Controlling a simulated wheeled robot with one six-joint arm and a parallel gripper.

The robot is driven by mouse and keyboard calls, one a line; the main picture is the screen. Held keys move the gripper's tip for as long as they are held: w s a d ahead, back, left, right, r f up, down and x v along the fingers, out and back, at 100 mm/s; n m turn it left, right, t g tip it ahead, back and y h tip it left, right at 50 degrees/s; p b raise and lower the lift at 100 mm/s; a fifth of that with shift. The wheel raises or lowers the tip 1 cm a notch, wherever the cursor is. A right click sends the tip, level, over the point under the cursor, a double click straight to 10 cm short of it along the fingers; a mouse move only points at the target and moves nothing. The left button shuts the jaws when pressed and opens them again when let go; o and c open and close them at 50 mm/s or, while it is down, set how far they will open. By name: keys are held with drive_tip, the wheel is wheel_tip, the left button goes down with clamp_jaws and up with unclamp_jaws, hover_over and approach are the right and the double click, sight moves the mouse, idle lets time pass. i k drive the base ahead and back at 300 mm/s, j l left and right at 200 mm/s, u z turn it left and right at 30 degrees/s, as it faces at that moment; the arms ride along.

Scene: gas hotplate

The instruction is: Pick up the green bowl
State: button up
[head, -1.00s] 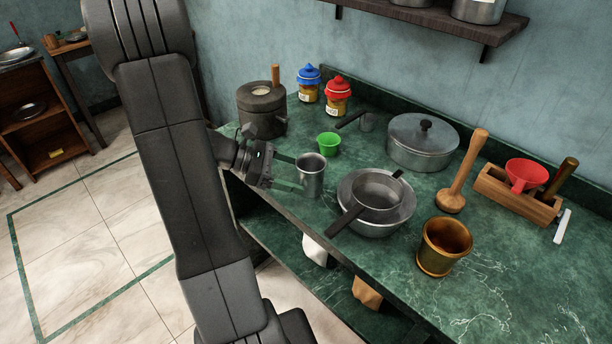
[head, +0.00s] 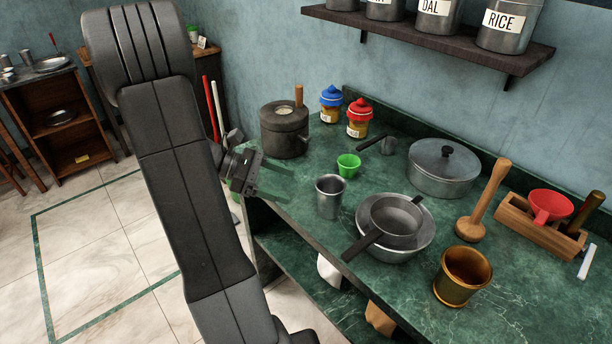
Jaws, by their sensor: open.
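The small green bowl (head: 348,165) stands upright on the green marble counter (head: 310,245), behind a metal cup (head: 329,197) and in front of the lidded jars. My gripper (head: 282,183) is at the counter's left edge, to the left of the bowl and the cup. Its two green-tinted fingers are spread apart and point right. Nothing is between them, and they do not touch the bowl.
A dark stone grinder (head: 284,128) stands behind my gripper. A blue-lidded jar (head: 331,104) and a red-lidded jar (head: 359,118) stand behind the bowl. A steel bowl with a pan (head: 395,228) and a lidded pot (head: 444,167) are to the right. A shelf (head: 430,32) hangs above.

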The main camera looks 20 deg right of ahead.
sight(349, 164)
drive_tip(key=i+j+z, duration=0.25)
drive_tip(key=z, duration=0.15)
drive_tip(key=i+j+z, duration=0.55)
drive_tip(key=j+z, duration=0.25)
